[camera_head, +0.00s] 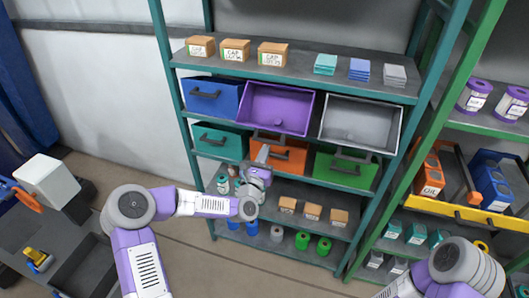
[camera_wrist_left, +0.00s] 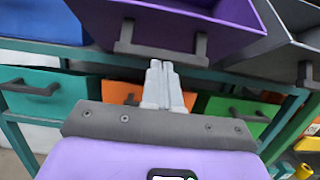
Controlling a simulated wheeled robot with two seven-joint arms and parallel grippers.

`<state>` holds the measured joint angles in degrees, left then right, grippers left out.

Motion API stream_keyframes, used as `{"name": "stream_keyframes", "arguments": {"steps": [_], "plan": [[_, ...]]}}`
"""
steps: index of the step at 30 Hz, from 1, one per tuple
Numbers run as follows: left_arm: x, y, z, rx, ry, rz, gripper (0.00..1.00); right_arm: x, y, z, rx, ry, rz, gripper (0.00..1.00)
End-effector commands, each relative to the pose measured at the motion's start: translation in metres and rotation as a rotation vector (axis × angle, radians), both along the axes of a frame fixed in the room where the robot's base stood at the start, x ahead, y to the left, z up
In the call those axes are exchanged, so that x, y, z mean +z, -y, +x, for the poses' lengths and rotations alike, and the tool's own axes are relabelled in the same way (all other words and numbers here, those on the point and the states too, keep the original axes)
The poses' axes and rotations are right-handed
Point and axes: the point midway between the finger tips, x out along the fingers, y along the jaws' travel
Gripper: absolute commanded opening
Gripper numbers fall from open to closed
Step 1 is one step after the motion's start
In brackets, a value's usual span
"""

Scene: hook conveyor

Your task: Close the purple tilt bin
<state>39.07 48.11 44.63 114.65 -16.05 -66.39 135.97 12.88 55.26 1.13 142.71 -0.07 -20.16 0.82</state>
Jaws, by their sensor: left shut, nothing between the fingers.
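The purple tilt bin (camera_head: 278,108) is in the upper bin row, between a blue and a grey bin. It is tilted open, with its inside showing. In the left wrist view its purple front (camera_wrist_left: 195,22) fills the top, with its dark handle (camera_wrist_left: 165,52) along the lower edge. My left gripper (camera_head: 263,153) is just below that front, over the orange bin. In the left wrist view my left gripper (camera_wrist_left: 160,66) has its fingers together and empty, tips close under the handle; whether they touch it I cannot tell. My right gripper is out of view.
The grey bin (camera_head: 360,124) to the right is also tilted open. The blue bin (camera_head: 212,97), teal bin (camera_head: 219,142), orange bin (camera_head: 287,156) and green bin (camera_head: 343,170) are closed. Boxes stand on the shelf above. A green-framed rack (camera_head: 440,115) stands at the right.

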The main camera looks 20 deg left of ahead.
Motion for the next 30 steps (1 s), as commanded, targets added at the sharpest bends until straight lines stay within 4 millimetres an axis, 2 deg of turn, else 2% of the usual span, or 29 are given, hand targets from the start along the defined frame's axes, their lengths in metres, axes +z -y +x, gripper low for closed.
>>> {"name": "stream_keyframes", "arguments": {"steps": [10, 30], "plan": [[0.001, -0.001, 0.000, 0.001, -0.004, 0.000, 0.00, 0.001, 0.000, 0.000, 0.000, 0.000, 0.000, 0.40], [0.014, -0.011, -0.002, 0.018, -0.080, 0.002, 0.00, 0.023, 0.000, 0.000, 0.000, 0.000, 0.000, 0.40]]}}
